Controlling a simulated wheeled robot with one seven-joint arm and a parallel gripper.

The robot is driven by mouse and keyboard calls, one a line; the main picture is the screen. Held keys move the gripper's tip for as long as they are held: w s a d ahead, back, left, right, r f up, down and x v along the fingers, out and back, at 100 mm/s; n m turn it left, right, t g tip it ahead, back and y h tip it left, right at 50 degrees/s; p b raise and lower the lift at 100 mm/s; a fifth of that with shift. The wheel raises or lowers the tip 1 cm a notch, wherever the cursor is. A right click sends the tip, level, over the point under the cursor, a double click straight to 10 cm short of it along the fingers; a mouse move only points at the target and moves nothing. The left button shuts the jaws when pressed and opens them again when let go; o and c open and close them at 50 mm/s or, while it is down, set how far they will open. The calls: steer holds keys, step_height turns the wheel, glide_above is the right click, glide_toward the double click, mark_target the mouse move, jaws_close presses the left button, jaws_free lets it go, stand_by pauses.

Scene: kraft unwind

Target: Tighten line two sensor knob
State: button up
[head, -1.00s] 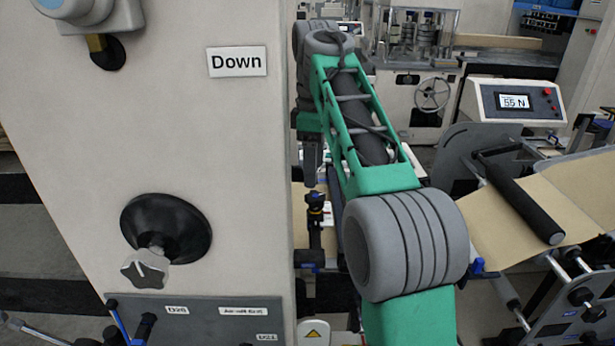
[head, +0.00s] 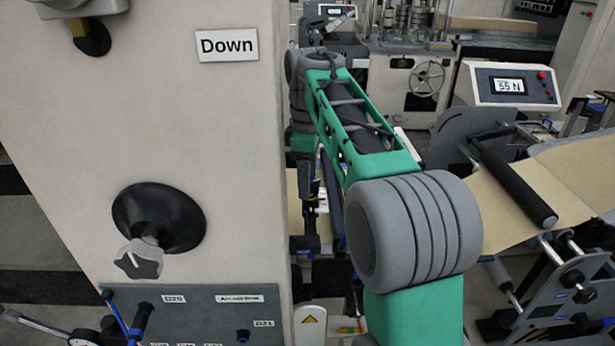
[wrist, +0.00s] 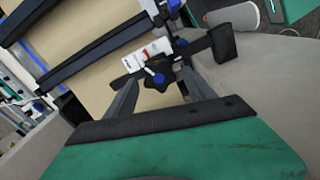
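A black star-shaped knob (wrist: 158,74) with a blue centre shows in the wrist view, beside a white label (wrist: 147,55) with red print. My gripper (wrist: 162,84) is open, with its two grey fingers apart on either side of the knob. I cannot tell whether either finger touches the knob. The knob cannot be made out clearly there. The label's wording is too small to read.
The beige cabinet (head: 240,130) with a "Down" sign (head: 227,45) stands close on the left, carrying a grey knob (head: 139,259) on a black disc. A brown web (head: 545,200) and black roller (head: 515,185) lie right of my arm. A display (head: 509,85) reads 55 N.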

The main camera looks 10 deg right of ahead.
steer(key=c, duration=1.2)
steer(key=shift+c, duration=0.2)
steer(key=shift+m, duration=0.4)
steer(key=m, duration=0.5)
steer(key=shift+w+d, duration=0.1)
steer(key=shift+w, duration=0.05)
steer(key=m, duration=0.5)
steer(key=shift+w+d+r+m, duration=0.1)
steer(key=shift+d+r+m, duration=0.1)
steer(key=shift+m, duration=0.2)
steer(key=m, duration=0.5)
steer(key=shift+d+r+m, duration=0.1)
steer(key=shift+m, duration=0.2)
steer(key=m, duration=0.5)
steer(key=shift+d+m, duration=0.15)
steer(key=shift+m, duration=0.15)
